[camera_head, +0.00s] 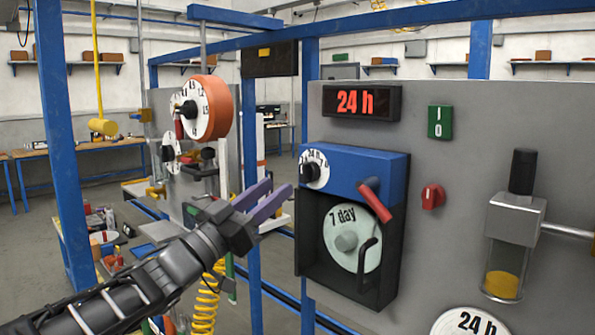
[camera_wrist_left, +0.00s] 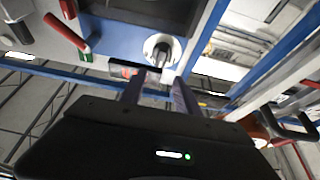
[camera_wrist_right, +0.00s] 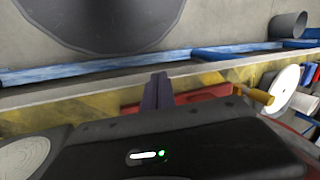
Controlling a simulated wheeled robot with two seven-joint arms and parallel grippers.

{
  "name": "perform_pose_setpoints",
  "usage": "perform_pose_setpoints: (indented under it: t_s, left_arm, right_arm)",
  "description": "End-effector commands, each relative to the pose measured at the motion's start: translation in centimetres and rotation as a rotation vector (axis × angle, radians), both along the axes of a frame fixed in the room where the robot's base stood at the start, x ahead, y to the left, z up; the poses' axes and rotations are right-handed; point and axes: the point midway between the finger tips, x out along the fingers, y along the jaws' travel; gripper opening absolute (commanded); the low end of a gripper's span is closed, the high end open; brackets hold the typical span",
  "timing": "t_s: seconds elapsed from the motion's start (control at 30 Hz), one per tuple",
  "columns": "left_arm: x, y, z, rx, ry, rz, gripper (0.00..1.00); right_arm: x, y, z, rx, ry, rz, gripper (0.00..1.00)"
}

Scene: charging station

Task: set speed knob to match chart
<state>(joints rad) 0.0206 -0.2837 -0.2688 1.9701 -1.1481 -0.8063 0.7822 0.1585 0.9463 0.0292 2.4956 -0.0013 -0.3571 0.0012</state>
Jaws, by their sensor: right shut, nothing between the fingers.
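The chart recorder (camera_head: 392,170) is a blue and black box on a grey panel, with a round "7 day" chart (camera_head: 338,222) inside. Its black speed knob (camera_head: 310,172) sits on a white marked dial at the upper left; the exact setting is too small to tell. The knob also shows in the left wrist view (camera_wrist_left: 163,52), just ahead of the fingertips. My left gripper (camera_head: 279,190) is open and empty, left of and below the knob, apparently apart from it. My right gripper (camera_wrist_right: 160,78) is shut and empty, shown only in the right wrist view.
A red display (camera_head: 362,103) above the recorder reads "24 h". A red-handled lever (camera_head: 374,202) sticks out right of the knob. A "24 h" disc (camera_head: 465,322) shows at the bottom edge. A blue frame post (camera_head: 253,130) stands behind my left gripper.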

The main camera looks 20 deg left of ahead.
Motion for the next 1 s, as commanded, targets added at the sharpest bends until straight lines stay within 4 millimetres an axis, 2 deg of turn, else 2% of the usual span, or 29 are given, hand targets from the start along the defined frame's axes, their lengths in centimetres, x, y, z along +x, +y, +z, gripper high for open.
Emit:
perform_pose_setpoints:
  t_s: [0.5,0.87,1.0]
  left_arm:
    - [6.0,-2.1,2.7,-0.001,0.001,-0.002,0.38]
    - [6.5,-2.3,2.8,0.000,0.000,0.000,0.38]
    - [6.5,-2.3,2.8,-0.001,0.000,0.000,0.28]
  right_arm:
    - [0.0,0.0,1.9,0.000,0.001,0.000,0.00]
    - [0.0,0.0,2.0,0.000,0.001,0.000,0.00]
    - [0.0,0.0,2.0,0.000,0.001,0.000,0.00]
